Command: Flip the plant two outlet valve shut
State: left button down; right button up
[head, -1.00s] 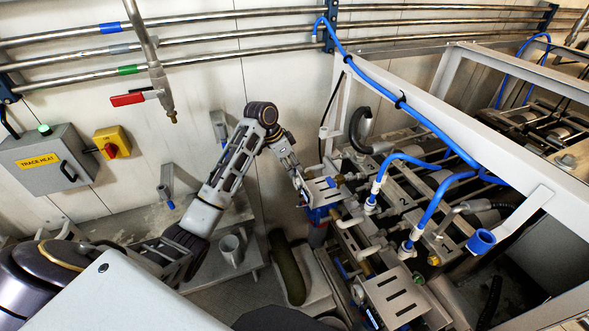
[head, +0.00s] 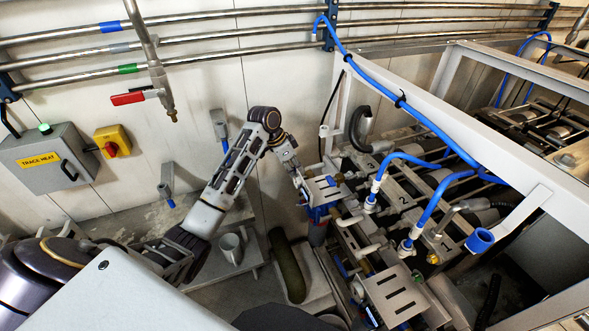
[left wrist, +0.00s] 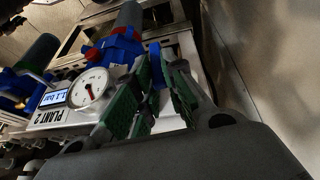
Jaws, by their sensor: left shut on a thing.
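In the left wrist view, my left gripper (left wrist: 155,88) is shut on a blue valve handle (left wrist: 155,62), which sits between its green finger pads. The handle stands at the edge of a pale panel (left wrist: 48,117) marked PLANT 2, with a round gauge (left wrist: 93,84) and a small display (left wrist: 54,98). The lever's exact angle is hard to tell. My right gripper is not in view.
Blue hoses (head: 430,125) and a white frame beam (head: 450,130) run right of the gripper. A red-handled valve (head: 128,98) hangs from a wall pipe. A grey TRACE HEAT box (head: 45,158) and a yellow switch (head: 112,142) are on the left wall.

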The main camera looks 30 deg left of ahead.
pick_arm(q)
jog(key=shift+s+d+t+y, duration=0.2)
jog(key=shift+t+y, duration=0.1)
jog(key=shift+y, duration=0.1)
jog(key=c, duration=1.8)
grip_release()
jog(key=shift+o, duration=0.2)
jog(key=shift+r, duration=0.2)
jog(key=v, duration=1.1)
jog(key=shift+s+a+r, duration=0.2)
jog(key=shift+r, duration=0.1)
jog(key=shift+f, duration=0.1)
